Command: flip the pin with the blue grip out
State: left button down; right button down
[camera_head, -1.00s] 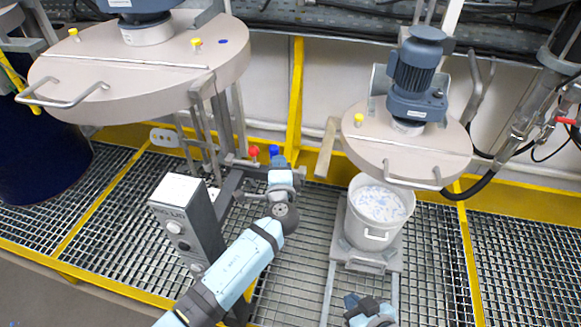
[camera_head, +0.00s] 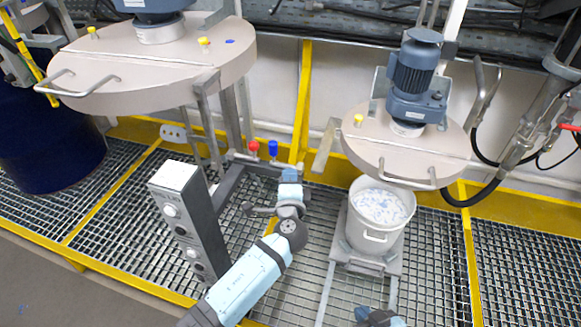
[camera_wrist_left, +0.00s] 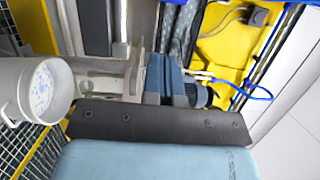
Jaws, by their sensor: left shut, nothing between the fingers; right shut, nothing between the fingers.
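The pin with the blue grip (camera_head: 273,149) stands upright on the grey frame bracket, just right of the pin with the red grip (camera_head: 254,149). My left gripper (camera_head: 291,174) is beside the blue grip, right of it and lower in the head view. It is shut and empty, with a gap showing between it and the grip. My right gripper (camera_head: 376,318) is partly in view at the bottom edge, shut and empty.
A grey control post (camera_head: 190,222) stands left of my left arm. A white bucket (camera_head: 379,215) stands on the right under a lid with a blue motor (camera_head: 416,80); the bucket also shows in the wrist view (camera_wrist_left: 45,92). A yellow post (camera_head: 303,100) rises behind.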

pick_arm(q)
jog(key=s+a, duration=0.1)
jog(key=s, duration=0.5)
jog(key=shift+s, duration=0.15)
